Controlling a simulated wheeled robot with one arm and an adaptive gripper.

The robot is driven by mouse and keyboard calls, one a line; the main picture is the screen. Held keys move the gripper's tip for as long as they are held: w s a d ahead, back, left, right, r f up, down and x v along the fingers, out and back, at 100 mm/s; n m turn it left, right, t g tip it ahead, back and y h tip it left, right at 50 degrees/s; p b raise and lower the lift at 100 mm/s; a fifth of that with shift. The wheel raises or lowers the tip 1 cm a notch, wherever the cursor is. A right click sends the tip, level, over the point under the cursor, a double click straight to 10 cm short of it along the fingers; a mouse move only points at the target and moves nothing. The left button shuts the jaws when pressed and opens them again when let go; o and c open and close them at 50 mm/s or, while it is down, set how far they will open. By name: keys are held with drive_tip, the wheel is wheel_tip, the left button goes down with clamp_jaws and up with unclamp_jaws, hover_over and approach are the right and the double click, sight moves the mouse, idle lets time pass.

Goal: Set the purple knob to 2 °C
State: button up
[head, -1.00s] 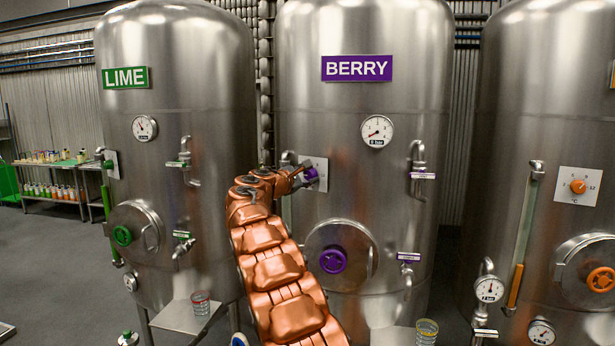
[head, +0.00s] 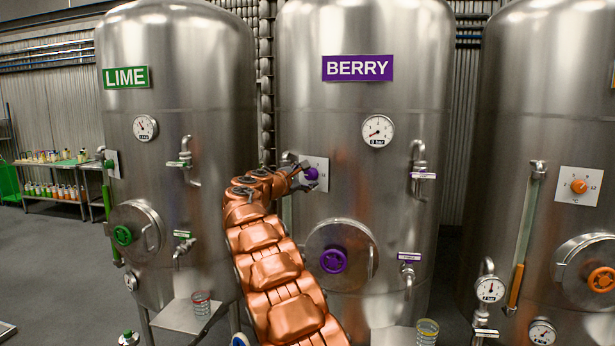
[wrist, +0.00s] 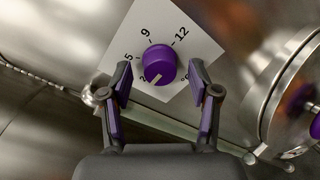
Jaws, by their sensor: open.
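The purple knob (wrist: 158,62) sits on a white dial plate (wrist: 190,38) marked 2, 5, 9 and 12. Its pale pointer mark is at its lower edge, beside the 2; I cannot tell whether it lines up exactly. In the head view, the knob (head: 311,174) and its plate (head: 319,163) are on the BERRY tank, left of centre. My gripper (wrist: 160,82) is open and empty, with purple-padded fingers apart on either side of the knob in the picture. No contact with the knob shows. In the head view, my gripper (head: 302,178) is just left of the knob.
The BERRY tank (head: 420,110) has a purple-wheeled hatch (head: 333,260) below the dial and a pressure gauge (head: 378,129) to the right. A valve pipe (head: 418,165) juts out farther right. The LIME tank (head: 180,80) stands to the left.

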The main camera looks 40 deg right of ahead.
drive_tip(key=v, duration=1.1)
drive_tip(key=shift+r, duration=0.1)
drive_tip(key=shift+s, duration=0.1)
drive_tip(key=s+a+f+m+g+y, duration=0.25)
drive_tip(key=s+a+f, duration=0.35)
drive_tip(key=s, duration=0.4)
drive_tip(key=s+a+f+m+g+y, duration=0.1)
drive_tip(key=s+a+f+m+y, duration=0.3)
drive_tip(key=s+f, duration=0.45)
drive_tip(key=s+a+f+m+g+y+b, duration=0.1)
drive_tip(key=s+a+f+y, duration=0.4)
drive_tip(key=s+a, duration=0.9)
drive_tip(key=s+a+f+m+g+y+b, duration=0.1)
drive_tip(key=s+a+f+m+y, duration=0.2)
drive_tip(key=s+a+f, duration=0.8)
drive_tip(key=s+a+y, duration=0.2)
drive_tip(key=s+a, duration=0.1)
drive_tip(key=a, duration=0.1)
drive_tip(key=shift+a+f+y, duration=0.3)
drive_tip(key=shift+f+y, duration=0.05)
drive_tip(key=shift+f, duration=0.05)
